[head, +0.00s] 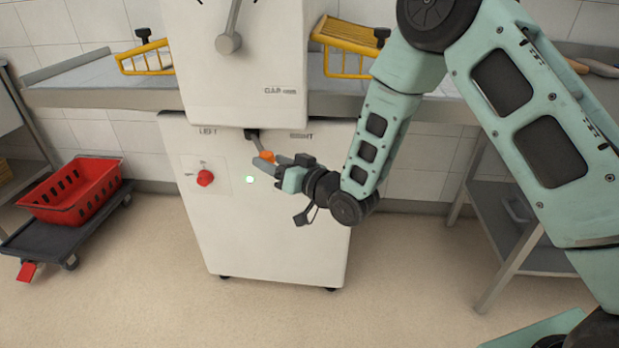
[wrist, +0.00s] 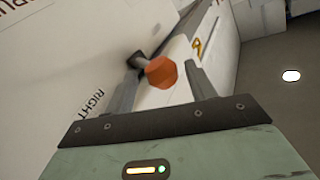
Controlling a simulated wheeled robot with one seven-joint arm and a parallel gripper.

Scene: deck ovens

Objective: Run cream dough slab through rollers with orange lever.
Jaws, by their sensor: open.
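The white dough sheeter (head: 265,225) stands in the middle of the head view. Its lever ends in an orange knob (head: 267,156) on a dark stem, between the LEFT and RIGHT labels. My gripper (head: 262,162) is at the knob in the head view. In the wrist view the orange knob (wrist: 161,71) sits between the two open fingers of my gripper (wrist: 165,85), and I cannot tell whether either finger touches it. The RIGHT label is beside the left finger there. I cannot make out the cream dough slab; the rollers are hidden inside the housing.
A red knob (head: 205,178) and a green light (head: 250,180) are on the sheeter's front. Yellow guards (head: 345,38) stand on both side tables. A red crate (head: 75,188) sits on a dark trolley (head: 62,232) at left. A steel shelf (head: 510,225) stands at right. The front floor is clear.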

